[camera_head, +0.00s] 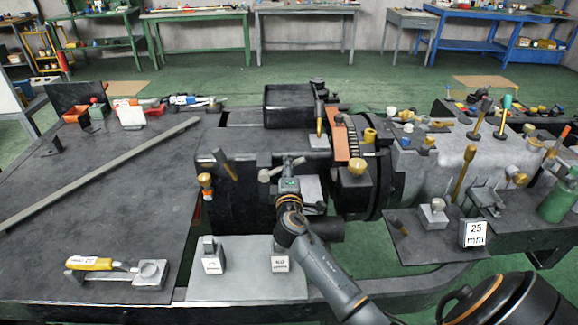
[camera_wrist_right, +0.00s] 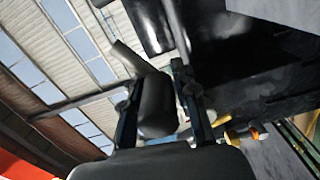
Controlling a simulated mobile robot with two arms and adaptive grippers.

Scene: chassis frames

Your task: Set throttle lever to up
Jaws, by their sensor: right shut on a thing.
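My right gripper (camera_head: 287,180) is at the front of the dark machine housing, near its middle. In the right wrist view its two fingers (camera_wrist_right: 160,100) stand on either side of a dark grey rounded handle (camera_wrist_right: 155,108), with a lighter bent bar (camera_wrist_right: 128,58) beyond it. The gripper is shut on this handle, which seems to be the throttle lever; no label on it can be read. In the head view a pale lever end (camera_head: 266,175) shows just left of the gripper. The fingers and arm hide much of the lever. My left gripper is not in view.
A yellow-handled tool (camera_head: 90,263) lies front left. The left bench top (camera_head: 70,200) is mostly clear.

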